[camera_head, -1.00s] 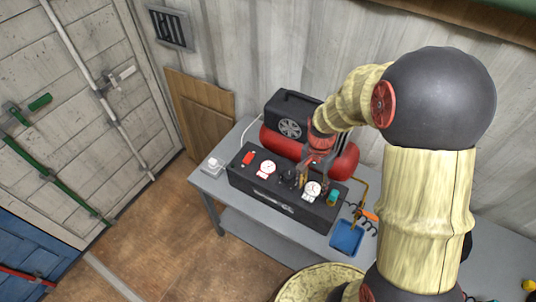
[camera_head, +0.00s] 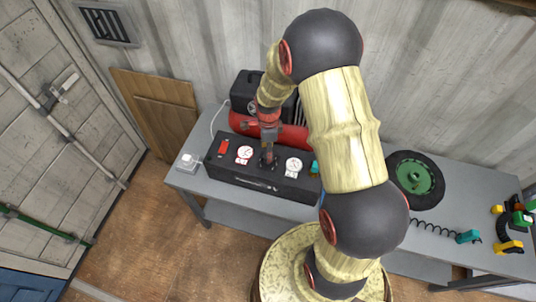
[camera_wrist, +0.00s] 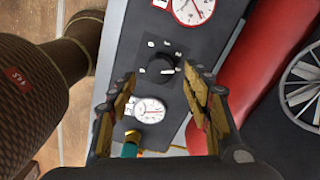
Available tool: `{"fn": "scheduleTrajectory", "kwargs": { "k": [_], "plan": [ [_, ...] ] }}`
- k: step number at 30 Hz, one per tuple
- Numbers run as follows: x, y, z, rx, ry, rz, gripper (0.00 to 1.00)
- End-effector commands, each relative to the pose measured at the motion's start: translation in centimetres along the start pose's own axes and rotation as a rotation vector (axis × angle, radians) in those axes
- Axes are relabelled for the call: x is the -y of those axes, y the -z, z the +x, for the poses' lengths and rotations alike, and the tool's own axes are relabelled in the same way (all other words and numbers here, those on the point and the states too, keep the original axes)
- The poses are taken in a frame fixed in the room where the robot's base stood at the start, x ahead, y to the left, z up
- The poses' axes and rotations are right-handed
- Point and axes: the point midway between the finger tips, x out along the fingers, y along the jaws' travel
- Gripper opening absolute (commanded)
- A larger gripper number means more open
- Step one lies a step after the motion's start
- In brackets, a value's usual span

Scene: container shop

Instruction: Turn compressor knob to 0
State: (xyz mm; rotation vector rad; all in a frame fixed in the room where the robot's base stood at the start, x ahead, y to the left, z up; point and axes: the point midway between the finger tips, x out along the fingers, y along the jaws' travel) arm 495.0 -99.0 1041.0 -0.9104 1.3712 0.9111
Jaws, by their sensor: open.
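The compressor (camera_head: 285,138) has a red tank and a black front box (camera_head: 230,166) with two white gauges. The black compressor knob (camera_wrist: 160,68) sits on the panel between the gauges, with white marks around it too small to read. My gripper (camera_head: 268,160) is over the middle of the panel. In the wrist view my gripper (camera_wrist: 160,88) is open, its yellow-padded fingers on either side of the knob's line. I cannot tell whether they touch it. The lower gauge (camera_wrist: 150,110) lies between the fingers, and the other gauge (camera_wrist: 193,10) is beyond the knob.
The grey table (camera_head: 190,178) carries the compressor. A white switch box (camera_head: 187,162) is at its left end. A black wheel with a green hub (camera_head: 414,176) and some tools are at the right. A teal fitting (camera_wrist: 130,149) sits near the lower gauge.

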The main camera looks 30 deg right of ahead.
Motion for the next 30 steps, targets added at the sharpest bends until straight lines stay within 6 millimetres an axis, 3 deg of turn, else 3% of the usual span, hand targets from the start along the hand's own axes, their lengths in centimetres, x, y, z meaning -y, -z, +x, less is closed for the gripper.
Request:
{"fn": "scheduleTrajectory", "kwargs": {
  "k": [7,18,30],
  "plan": [
    [0.0,0.0,3.0,0.000,-0.001,-0.001,0.49],
    [0.0,0.0,3.7,0.000,0.000,-0.002,0.49],
    [0.0,0.0,3.7,0.000,0.000,-0.002,0.27]
  ]
}}
